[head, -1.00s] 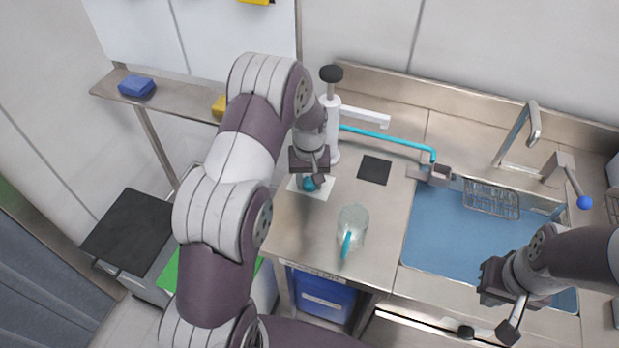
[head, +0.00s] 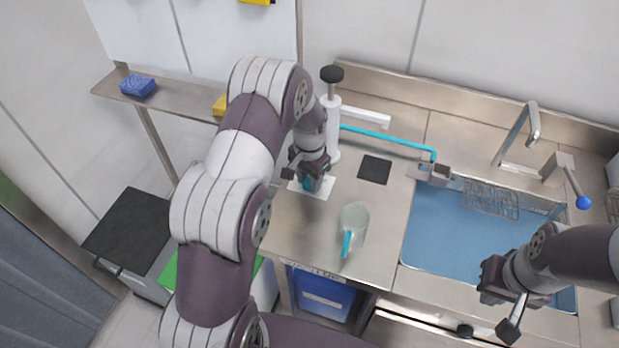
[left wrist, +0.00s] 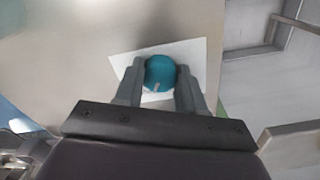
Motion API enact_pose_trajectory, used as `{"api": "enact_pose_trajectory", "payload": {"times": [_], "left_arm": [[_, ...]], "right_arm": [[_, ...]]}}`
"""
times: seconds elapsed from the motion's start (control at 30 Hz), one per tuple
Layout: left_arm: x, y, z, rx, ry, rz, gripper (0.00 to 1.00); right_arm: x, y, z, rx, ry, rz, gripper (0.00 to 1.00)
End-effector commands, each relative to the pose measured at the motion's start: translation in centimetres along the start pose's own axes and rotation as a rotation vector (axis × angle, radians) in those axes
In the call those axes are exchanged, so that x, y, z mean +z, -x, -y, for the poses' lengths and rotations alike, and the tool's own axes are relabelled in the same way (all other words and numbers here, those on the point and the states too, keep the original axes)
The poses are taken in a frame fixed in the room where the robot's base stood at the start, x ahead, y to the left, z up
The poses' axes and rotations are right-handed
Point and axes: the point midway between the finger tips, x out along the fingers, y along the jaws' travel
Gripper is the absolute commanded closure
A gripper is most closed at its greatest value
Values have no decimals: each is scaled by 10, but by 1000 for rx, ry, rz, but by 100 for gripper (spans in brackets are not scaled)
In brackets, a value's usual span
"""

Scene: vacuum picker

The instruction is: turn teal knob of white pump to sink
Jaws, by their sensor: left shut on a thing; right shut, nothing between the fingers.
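The teal knob (left wrist: 160,72) sits over a white plate (left wrist: 200,52) and shows between my left gripper's fingers in the left wrist view. A short pale mark is on its near side. My left gripper (left wrist: 158,88) is shut on the knob, one finger on each side. In the head view my left gripper (head: 308,178) hides most of the knob. The white pump (head: 332,125) stands upright just behind, with a black top and a white spout pointing right. My right gripper (head: 505,308) is shut and empty over the sink's front edge.
A clear jug with a teal handle (head: 354,226) stands on the counter right of my left gripper. A black square (head: 375,170) lies behind it. A teal pipe (head: 385,137) runs toward the blue sink (head: 440,230), with a faucet (head: 525,125) behind.

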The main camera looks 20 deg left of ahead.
Motion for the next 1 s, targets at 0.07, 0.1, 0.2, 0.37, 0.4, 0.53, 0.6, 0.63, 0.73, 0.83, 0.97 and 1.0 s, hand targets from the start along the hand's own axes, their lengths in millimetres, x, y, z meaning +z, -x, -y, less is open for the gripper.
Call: {"api": "enact_pose_trajectory", "payload": {"times": [0.07,0.1,0.2,0.37,0.4,0.53,0.6,0.63,0.73,0.83,0.97,1.0], "left_arm": [[-2,2,1,-3,-20,-5,91],[-2,2,1,-3,-30,-5,91],[-2,2,1,-3,-46,-6,91],[-2,2,1,-3,-58,-6,91],[-2,2,1,-3,-59,-6,91],[-2,2,1,-4,-59,-6,91],[-2,2,1,-4,-58,-7,91],[-2,3,1,-4,-58,-7,91],[-2,2,1,-4,-58,-7,45],[-2,2,1,-3,-58,-5,36],[-1,1,1,-2,-58,-3,36],[-1,1,1,-2,-57,-3,36]], "right_arm": [[0,1,0,0,0,0,100],[0,1,0,0,0,0,100],[0,1,0,0,0,0,100],[0,1,0,0,0,0,100],[0,1,0,0,0,0,100],[0,1,0,0,0,0,100],[0,1,0,0,0,0,100],[0,1,0,0,0,0,100],[0,1,0,0,0,0,100],[0,1,0,0,0,0,100],[0,1,0,0,0,0,100],[0,0,0,0,0,0,100]]}}
